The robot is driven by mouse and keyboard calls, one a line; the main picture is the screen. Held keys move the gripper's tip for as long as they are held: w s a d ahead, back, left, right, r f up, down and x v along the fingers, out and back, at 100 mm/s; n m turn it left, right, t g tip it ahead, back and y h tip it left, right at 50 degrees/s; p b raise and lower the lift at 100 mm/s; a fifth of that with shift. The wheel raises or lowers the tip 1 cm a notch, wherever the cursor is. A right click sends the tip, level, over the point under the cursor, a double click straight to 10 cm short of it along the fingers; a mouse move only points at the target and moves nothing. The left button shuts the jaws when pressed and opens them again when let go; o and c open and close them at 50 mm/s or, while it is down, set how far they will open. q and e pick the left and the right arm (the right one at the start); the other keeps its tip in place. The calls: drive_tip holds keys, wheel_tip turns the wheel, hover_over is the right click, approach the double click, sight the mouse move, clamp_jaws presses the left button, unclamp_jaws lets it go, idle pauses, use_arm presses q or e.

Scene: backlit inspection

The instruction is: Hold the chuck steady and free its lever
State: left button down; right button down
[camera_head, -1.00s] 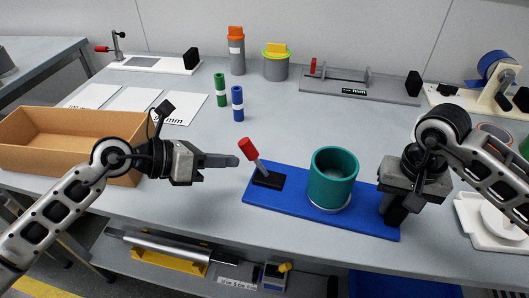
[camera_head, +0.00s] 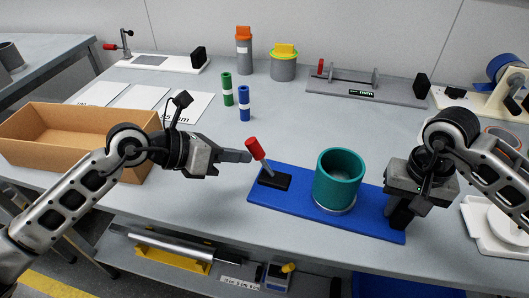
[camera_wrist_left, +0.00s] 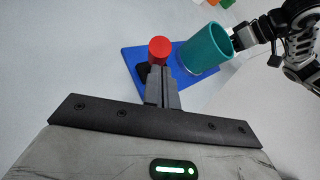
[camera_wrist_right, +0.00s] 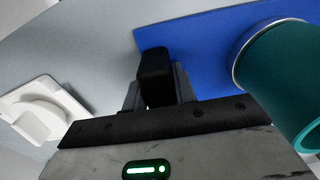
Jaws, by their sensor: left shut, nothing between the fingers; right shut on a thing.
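The chuck is a teal cylinder (camera_head: 340,178) standing on a blue base plate (camera_head: 290,212). Its lever (camera_head: 254,149) has a red knob and leans left from a black block (camera_head: 275,180) on the plate's left end. My left gripper (camera_head: 249,156) is shut and empty, its fingertips close beside the red knob on its left. In the left wrist view the knob (camera_wrist_left: 158,47) shows just beyond the fingertips; I cannot tell whether they touch. My right gripper (camera_head: 400,216) is shut on a black grip (camera_wrist_right: 154,75) at the plate's right end.
A cardboard tray (camera_head: 80,164) lies left, under my left arm. Green (camera_head: 227,90) and blue (camera_head: 244,103) cylinders stand behind the plate. A white fixture (camera_head: 492,218) sits at right.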

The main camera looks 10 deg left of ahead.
use_arm(q)
drive_tip(key=shift+d+r, duration=0.2)
use_arm(e)
drive_tip(key=shift+s+f, duration=0.1)
drive_tip(key=shift+f, duration=0.1)
use_arm(q)
drive_tip(key=s+d+r+m+y, duration=0.1)
drive_tip(key=d, duration=0.8)
drive_tip(key=shift+d+r+y, duration=0.2)
drive_tip(key=shift+d+y, duration=0.15)
drive_tip(key=shift+y, duration=0.05)
drive_tip(key=shift+d+f, duration=0.1)
drive_tip(key=shift+d, duration=0.05)
use_arm(e)
drive_tip(key=shift+a, duration=0.1)
use_arm(q)
drive_tip(key=shift+s, duration=0.1)
idle(0.4)
